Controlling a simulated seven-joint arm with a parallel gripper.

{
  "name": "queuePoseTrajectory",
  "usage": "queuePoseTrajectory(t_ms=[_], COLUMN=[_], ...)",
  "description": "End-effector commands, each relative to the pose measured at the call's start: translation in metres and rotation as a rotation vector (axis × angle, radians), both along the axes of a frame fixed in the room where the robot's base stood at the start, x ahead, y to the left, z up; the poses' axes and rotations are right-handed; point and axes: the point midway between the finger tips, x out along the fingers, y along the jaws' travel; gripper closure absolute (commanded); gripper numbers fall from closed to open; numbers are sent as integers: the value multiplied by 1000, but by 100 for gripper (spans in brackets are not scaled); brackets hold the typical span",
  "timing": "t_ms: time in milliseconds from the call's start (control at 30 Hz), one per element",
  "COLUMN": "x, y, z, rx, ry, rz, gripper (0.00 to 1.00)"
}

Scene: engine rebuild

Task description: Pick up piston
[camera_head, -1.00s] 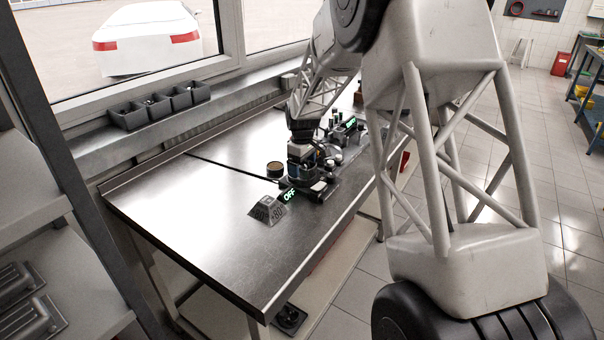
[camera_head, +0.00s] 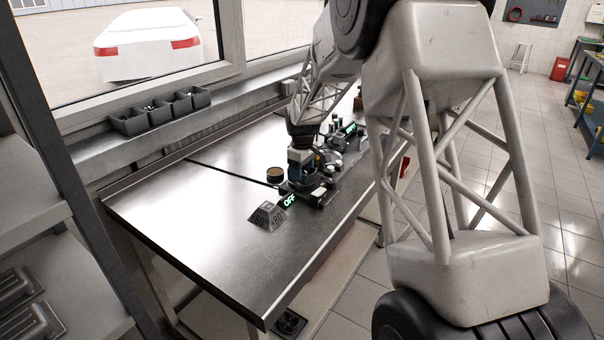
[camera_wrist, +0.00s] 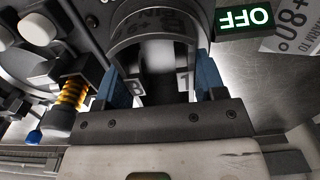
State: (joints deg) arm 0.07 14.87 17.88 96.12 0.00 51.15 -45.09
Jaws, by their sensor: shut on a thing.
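My gripper (camera_wrist: 166,85) has two blue finger pads in the wrist view, one on each side of a curved grey metal part, the piston (camera_wrist: 158,27). In the head view my gripper (camera_head: 303,186) is low at the workbench, beside the lit OFF sign (camera_head: 289,201). The piston cannot be made out there behind the gripper and the fixture.
A steel workbench (camera_head: 190,235) is clear at its near left. An orange spring (camera_wrist: 73,93) and metal fixture parts crowd the wrist view's left. Small bins (camera_head: 160,112) line the sill.

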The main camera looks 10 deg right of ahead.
Motion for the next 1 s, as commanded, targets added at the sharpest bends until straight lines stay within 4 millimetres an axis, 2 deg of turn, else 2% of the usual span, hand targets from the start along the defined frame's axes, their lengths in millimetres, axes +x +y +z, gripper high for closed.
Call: queuePoseTrajectory(t_ms=[233, 400, 667, 1000], x=[1, 0, -35, -87], y=[0, 0, 0, 0], z=[16, 38, 39, 43], rx=[0, 0, 0, 0], ry=[-3, -4, -1, -3], rz=[0, 0, 0, 0], gripper=[79, 79, 79, 79])
